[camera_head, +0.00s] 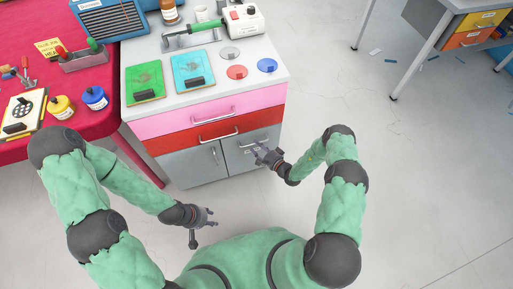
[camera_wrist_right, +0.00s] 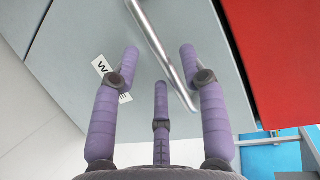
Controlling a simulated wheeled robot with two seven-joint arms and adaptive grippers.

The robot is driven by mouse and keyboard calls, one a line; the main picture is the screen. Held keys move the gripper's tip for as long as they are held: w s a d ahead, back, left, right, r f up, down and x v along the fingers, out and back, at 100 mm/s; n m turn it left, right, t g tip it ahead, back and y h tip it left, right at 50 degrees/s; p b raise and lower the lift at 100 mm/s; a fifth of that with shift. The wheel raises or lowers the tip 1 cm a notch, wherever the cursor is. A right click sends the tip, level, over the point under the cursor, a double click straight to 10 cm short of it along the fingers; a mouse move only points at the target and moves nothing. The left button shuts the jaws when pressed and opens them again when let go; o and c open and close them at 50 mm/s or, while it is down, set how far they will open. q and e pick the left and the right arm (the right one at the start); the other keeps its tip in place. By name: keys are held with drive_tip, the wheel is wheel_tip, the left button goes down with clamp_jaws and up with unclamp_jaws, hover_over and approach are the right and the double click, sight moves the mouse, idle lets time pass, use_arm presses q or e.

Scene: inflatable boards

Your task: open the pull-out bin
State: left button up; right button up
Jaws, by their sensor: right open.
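The pull-out bin (camera_head: 262,135) is the grey front panel at the lower right of the cabinet, flush with it. Its silver bar handle (camera_wrist_right: 160,45) runs diagonally across the right wrist view, with a partly hidden white label (camera_wrist_right: 101,65) beside it. My right gripper (camera_head: 260,153) is in front of this panel. In the right wrist view its purple fingers (camera_wrist_right: 160,62) are spread open, with the handle in the gap between them; I cannot tell whether they touch it. My left gripper (camera_head: 213,217) hangs low in front of the cabinet, open and empty.
A grey cupboard door (camera_head: 190,165) is left of the bin, with a red drawer (camera_head: 195,133) and pink drawer (camera_head: 190,112) above. A red table (camera_head: 95,123) adjoins on the left. The floor to the right (camera_head: 400,170) is clear.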

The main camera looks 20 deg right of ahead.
use_arm(q)
drive_tip(key=shift+f, duration=0.25)
use_arm(e)
drive_tip(key=shift+w+a+f, duration=0.1)
drive_tip(key=shift+w+a, duration=0.15)
drive_tip(key=shift+w, duration=0.4)
